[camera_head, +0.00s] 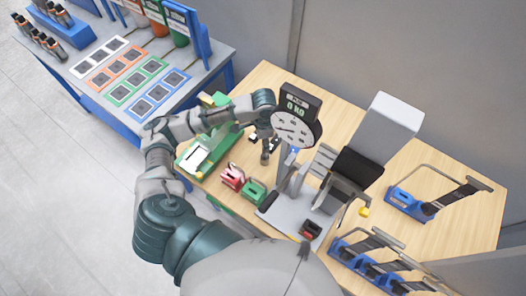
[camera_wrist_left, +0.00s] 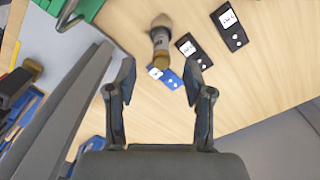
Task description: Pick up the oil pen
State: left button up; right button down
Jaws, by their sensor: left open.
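My left gripper (camera_head: 266,152) hangs over the wooden table beside the dial gauge. In the left wrist view its two fingers (camera_wrist_left: 160,78) are spread, with nothing held between them. A small pen-like object with a beige rounded end, a pale labelled body and a brownish-yellow end, which looks like the oil pen (camera_wrist_left: 160,44), is on the table just beyond the fingertips, roughly centred between them. It is apart from both fingers. I cannot make it out clearly in the head view, where my gripper and arm cover that area. My right gripper is not seen.
A blue tag (camera_wrist_left: 165,77) and two black tags (camera_wrist_left: 186,45) (camera_wrist_left: 230,27) lie close to the pen. A green device (camera_head: 208,150) stands left, the dial gauge (camera_head: 297,126) and grey machine (camera_head: 388,128) right. Red (camera_head: 232,178) and green (camera_head: 252,193) blocks are nearer.

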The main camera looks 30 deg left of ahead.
pick_arm(q)
jog(key=f, duration=0.1)
jog(key=d+f, duration=0.1)
jog(key=shift+w+f, duration=0.2)
jog(key=shift+f, duration=0.1)
jog(key=f, duration=0.4)
jog(key=shift+a+f+p, duration=0.25)
jog(key=shift+a+p, duration=0.15)
jog(key=shift+w+a+f, duration=0.1)
jog(key=shift+a+f, duration=0.25)
jog(key=shift+d+r, duration=0.1)
jog(key=shift+d, duration=0.3)
grip_shut()
jog(key=shift+d, duration=0.15)
